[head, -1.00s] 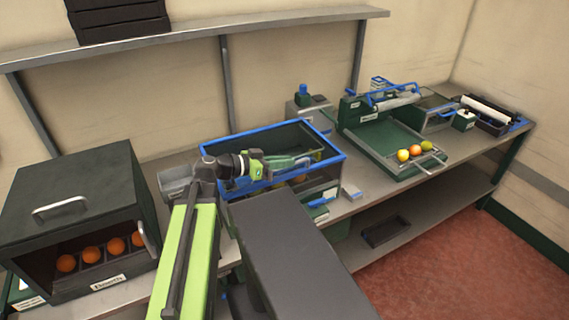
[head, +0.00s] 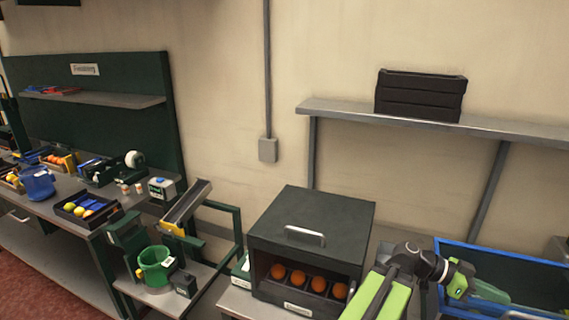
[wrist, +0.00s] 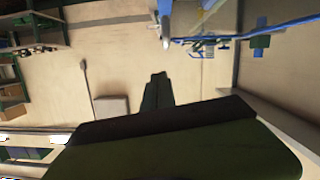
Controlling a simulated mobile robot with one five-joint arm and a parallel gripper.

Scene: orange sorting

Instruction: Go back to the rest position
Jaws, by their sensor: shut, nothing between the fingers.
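My gripper (head: 490,291) shows at the lower right of the head view, at the end of my green and grey arm. It is shut and empty. It points right, at the blue-rimmed bin (head: 520,257), and overlaps the bin's near left part in the picture. I cannot tell its height over the bin. In the wrist view, dark green gripper parts fill the lower middle, with the wall behind them.
A dark cabinet (head: 318,217) with several oranges (head: 298,278) in its open front stands left of my arm. A shelf (head: 345,110) holding a black crate (head: 420,95) runs above. Farther left are a green bucket (head: 156,266) and a workbench (head: 72,205) with small trays.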

